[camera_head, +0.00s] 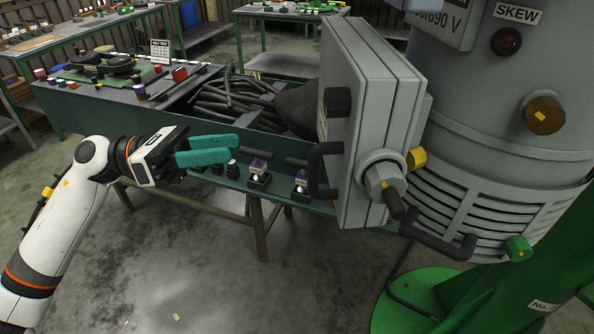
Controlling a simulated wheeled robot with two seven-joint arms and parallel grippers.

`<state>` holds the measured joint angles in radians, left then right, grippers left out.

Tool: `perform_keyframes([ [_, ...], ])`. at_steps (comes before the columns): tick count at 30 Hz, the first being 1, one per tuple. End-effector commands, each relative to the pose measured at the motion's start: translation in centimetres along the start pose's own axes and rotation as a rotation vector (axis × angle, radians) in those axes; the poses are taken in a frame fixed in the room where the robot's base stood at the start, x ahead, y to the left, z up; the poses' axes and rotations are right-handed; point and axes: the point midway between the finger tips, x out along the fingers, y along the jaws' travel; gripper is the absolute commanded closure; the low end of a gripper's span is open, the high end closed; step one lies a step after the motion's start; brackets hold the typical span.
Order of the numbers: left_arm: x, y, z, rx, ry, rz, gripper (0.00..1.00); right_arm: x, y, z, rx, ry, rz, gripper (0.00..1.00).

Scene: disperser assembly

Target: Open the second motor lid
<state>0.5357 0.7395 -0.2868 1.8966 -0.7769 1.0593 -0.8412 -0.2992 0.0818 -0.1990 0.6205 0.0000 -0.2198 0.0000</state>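A large grey motor (480,150) stands at the right. On its left side is a grey box-shaped housing with a thick flat lid (368,75), seen nearly edge-on. The lid's face is turned left and carries a black knob (337,100) and a black bar handle (318,172). A hexagonal fitting (381,182) with a black rod is on the side of the housing. My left gripper (236,148) has teal fingers pointing right, short of the handle and touching nothing visible. My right gripper is out of view.
A green workbench (110,120) stands behind my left gripper, with a trough of black hoses (235,103) and small purple-topped parts (259,168) along its front. A green motor base (410,305) is at lower right.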

Motion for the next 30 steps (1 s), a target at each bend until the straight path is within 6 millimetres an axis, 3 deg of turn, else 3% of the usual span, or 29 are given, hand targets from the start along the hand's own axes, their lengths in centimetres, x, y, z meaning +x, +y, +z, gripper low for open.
perform_keyframes([
  [1,0.4,1.5,-0.1,0.079,-0.063,0.033,0.64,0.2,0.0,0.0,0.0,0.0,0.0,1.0],
  [3,0.8,2.8,0.0,0.148,-0.118,0.063,0.64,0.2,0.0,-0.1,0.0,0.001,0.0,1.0],
  [6,1.3,3.5,0.1,0.181,-0.146,0.081,0.64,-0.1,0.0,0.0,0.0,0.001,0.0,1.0],
  [11,3.4,3.8,0.0,0.181,-0.144,0.083,0.64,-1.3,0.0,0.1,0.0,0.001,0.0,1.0],
  [21,10.0,4.2,0.9,0.177,-0.14,0.082,0.64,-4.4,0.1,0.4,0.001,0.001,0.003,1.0],
  [30,12.6,4.2,1.7,0.177,-0.141,0.078,0.64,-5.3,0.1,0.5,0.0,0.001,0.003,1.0],
])
